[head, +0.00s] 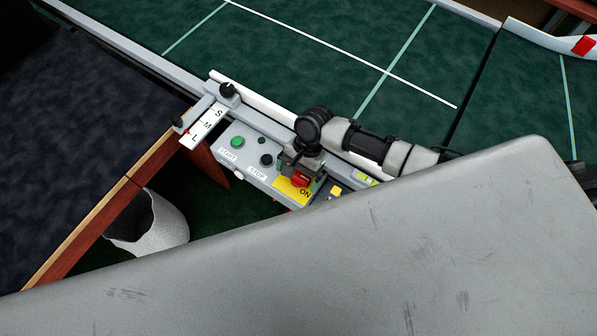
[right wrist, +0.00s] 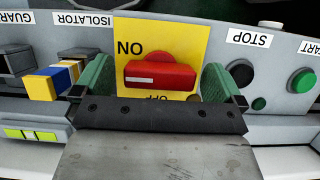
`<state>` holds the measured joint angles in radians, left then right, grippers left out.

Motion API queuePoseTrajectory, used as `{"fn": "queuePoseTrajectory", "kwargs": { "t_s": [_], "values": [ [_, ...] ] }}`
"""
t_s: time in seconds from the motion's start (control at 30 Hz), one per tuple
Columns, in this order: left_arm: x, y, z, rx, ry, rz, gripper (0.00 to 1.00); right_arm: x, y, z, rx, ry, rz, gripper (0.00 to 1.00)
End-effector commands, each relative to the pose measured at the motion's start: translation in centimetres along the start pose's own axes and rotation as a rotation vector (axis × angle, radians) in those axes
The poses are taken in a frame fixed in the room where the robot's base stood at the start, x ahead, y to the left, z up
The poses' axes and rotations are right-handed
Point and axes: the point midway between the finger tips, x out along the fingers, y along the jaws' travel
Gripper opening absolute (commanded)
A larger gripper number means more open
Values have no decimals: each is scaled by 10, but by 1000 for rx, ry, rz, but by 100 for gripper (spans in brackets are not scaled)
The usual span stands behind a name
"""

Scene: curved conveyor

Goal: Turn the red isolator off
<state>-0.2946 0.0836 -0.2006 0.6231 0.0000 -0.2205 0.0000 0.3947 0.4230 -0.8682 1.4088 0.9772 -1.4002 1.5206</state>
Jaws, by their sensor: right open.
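The red isolator knob (head: 300,180) sits on a yellow plate (head: 291,190) on the grey control panel along the conveyor's edge. In the right wrist view, which looks upside down, the red isolator knob (right wrist: 160,75) has its bar lying crosswise. "ON" reads at the plate's upper left, and "OFF" below the knob is partly hidden by the gripper. My right gripper (right wrist: 158,84) is open, with one green finger on each side of the knob and a gap between each finger and the bar. In the head view, my right gripper (head: 301,164) covers part of the panel. My left gripper is not in view.
Beside the knob are a green START button (head: 237,142), a black STOP button (head: 266,160) and a blue-yellow-white switch block (right wrist: 53,81). An S/M/L guide (head: 207,124) stands at the panel's far end. A white bin (head: 165,226) is below. The green conveyor belt (head: 300,62) is empty.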

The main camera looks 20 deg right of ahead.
Motion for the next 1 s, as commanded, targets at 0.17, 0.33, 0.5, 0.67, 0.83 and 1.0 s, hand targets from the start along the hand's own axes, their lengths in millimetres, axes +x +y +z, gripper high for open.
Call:
{"fn": "queuePoseTrajectory", "kwargs": {
  "t_s": [0.17, 0.33, 0.5, 0.67, 0.83, 1.0],
  "values": [
    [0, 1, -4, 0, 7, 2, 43, 4, 0, 0, 0, 1, 0, 100],
    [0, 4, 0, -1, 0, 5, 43, 4, 0, 0, 0, 0, 0, 98],
    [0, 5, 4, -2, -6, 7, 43, 4, 0, 0, 0, 0, 0, 72],
    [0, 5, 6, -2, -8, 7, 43, 4, 0, 0, 0, 0, 0, 51],
    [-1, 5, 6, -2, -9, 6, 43, 3, 0, 0, -8, 0, 4, 51],
    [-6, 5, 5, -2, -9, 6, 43, 2, 0, 0, -53, 0, 23, 51]
  ]
}}
